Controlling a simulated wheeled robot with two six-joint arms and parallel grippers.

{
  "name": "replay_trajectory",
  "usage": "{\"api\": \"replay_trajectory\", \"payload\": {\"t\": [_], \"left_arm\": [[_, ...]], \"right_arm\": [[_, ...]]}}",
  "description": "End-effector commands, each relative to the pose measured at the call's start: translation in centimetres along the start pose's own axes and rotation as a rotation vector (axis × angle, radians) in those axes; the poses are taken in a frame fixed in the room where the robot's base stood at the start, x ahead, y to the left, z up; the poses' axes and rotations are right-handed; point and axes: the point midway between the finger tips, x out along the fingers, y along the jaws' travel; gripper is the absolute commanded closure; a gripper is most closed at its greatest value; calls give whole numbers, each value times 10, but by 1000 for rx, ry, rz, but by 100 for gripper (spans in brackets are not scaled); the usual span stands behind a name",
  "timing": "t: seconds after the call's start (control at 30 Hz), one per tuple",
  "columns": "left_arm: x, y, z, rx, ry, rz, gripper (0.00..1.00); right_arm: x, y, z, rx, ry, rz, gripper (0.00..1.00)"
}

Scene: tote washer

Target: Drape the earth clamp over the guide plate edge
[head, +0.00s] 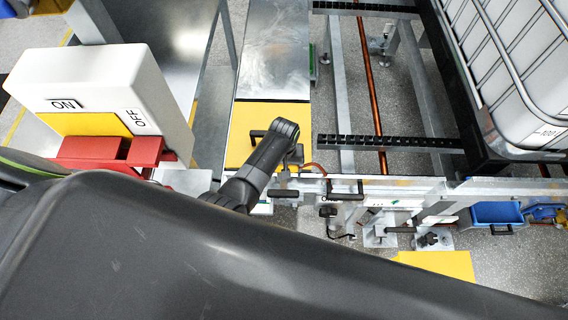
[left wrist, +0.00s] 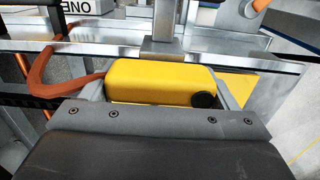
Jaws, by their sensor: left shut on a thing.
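The earth clamp (left wrist: 150,82) is a yellow block with a black round knob at its right end in the left wrist view. An orange cable (left wrist: 45,72) loops from its left end. My left gripper (left wrist: 160,92) is shut on it, with a grey finger at each end of the block. In the head view the dark wrist hides the clamp and fingertips; a bit of orange cable (head: 316,167) shows beside it. A grey metal rail (left wrist: 235,57) runs just behind the clamp. I cannot tell for sure which edge is the guide plate, or whether the clamp touches it.
A caged white tank (head: 515,60) is at upper right. Black-handled fittings (head: 345,190) line the rail. A blue bin (head: 497,214) sits at the right.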

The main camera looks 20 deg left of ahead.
Motion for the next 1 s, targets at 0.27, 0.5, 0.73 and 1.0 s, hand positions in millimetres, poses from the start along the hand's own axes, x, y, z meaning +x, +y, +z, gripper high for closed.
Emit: {"api": "replay_trajectory", "payload": {"t": [0.27, 0.5, 0.73, 1.0], "left_arm": [[-1, 0, -1, 0, 2, 1, 57], [6, 0, -1, 0, 2, 1, 57], [17, 0, -1, 0, 1, 0, 57], [16, 0, 0, 0, 1, 0, 0]], "right_arm": [[0, 0, 0, 0, 0, 0, 0], [5, 0, 1, 0, 0, 0, 0], [12, -1, 2, 0, 0, 0, 0], [11, 0, 2, -1, 0, 1, 0]]}}
